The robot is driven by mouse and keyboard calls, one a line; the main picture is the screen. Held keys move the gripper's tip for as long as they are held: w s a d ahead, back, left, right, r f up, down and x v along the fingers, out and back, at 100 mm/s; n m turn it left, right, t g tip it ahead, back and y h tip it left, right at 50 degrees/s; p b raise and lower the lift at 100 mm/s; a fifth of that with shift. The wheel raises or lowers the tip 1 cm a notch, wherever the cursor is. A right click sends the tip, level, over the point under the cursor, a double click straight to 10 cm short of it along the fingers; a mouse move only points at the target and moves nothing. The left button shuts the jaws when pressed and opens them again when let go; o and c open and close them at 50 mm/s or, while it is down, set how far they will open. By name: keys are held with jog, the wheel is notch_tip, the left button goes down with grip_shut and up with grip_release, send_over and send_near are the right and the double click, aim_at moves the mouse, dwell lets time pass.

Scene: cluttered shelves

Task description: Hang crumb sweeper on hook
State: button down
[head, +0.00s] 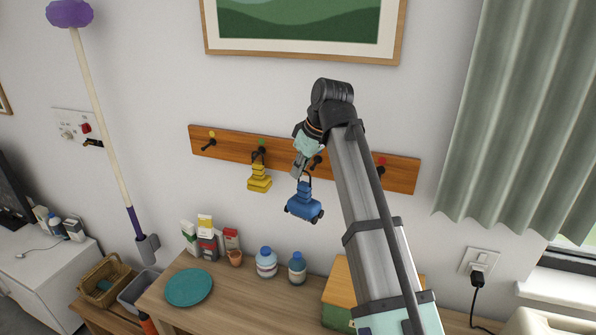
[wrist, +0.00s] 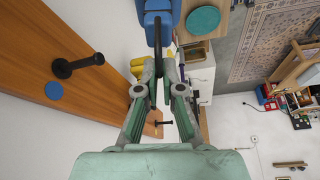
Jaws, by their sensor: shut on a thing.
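A blue crumb sweeper (head: 304,203) with a dark handle hangs below my gripper (head: 301,166), in front of the wall rack. In the wrist view its blue body (wrist: 157,12) is at the top edge, and my gripper (wrist: 155,75) is shut on its dark handle (wrist: 157,42). The wooden rack (head: 232,149) carries dark hooks with coloured dots. The hook (wrist: 78,66) beside the blue dot (wrist: 53,90) is bare and left of the sweeper in the wrist view. My arm partly hides that stretch of rack in the head view.
A yellow item (head: 259,178) hangs at the green-dot hook. The yellow-dot hook (head: 209,143) is bare. Below, a wooden table holds a teal plate (head: 189,287), bottles (head: 266,262) and cartons (head: 207,237). A framed picture (head: 302,55) is above; a curtain (head: 515,110) is right.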

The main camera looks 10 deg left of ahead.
jog(key=w+d+f+b, duration=0.1)
jog(key=w+d+b, duration=0.1)
jog(key=w, duration=0.6)
jog(key=shift+w+f+b, duration=0.3)
jog(key=shift+w+f, duration=0.1)
dwell(0.6)
dwell(0.6)
jog(key=c, duration=1.2)
grip_release()
jog(key=shift+c, duration=0.2)
jog(key=shift+r, duration=0.1)
